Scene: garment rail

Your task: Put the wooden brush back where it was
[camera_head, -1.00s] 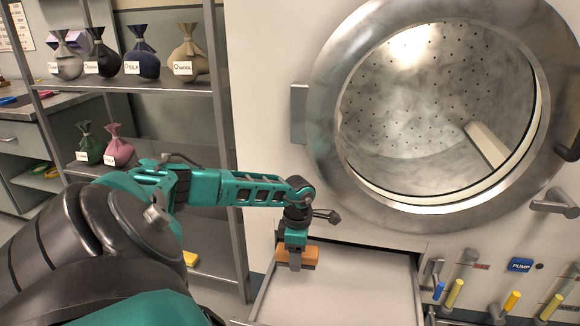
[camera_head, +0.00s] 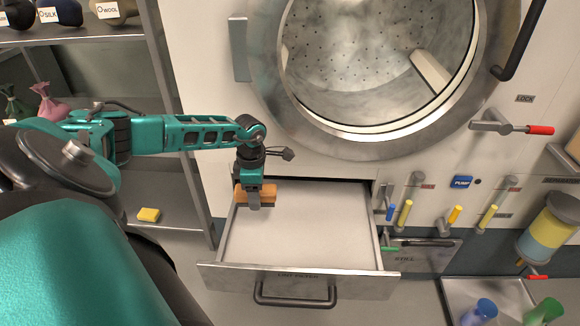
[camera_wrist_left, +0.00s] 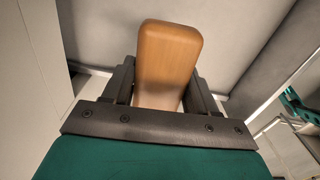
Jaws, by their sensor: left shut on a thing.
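The wooden brush (camera_head: 263,192) is an orange-brown block with dark edging beneath it. My left gripper (camera_head: 254,200) is shut on it. The brush is over the back left part of an open drawer (camera_head: 330,273); whether it touches the drawer floor I cannot tell. In the left wrist view the brush's wooden back (camera_wrist_left: 168,55) stands between the two dark fingers (camera_wrist_left: 160,95), with grey drawer surfaces behind it. The drawer is otherwise empty where I see it. My right gripper is not in view.
A large round steel drum door opening (camera_head: 375,70) is above the drawer. Coloured valve handles (camera_head: 404,213) line the panel to the right. A shelf rack (camera_head: 150,90) with labelled sacks stands left, with a yellow sponge (camera_head: 148,214) low down. A tray (camera_head: 480,292) with cups is at lower right.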

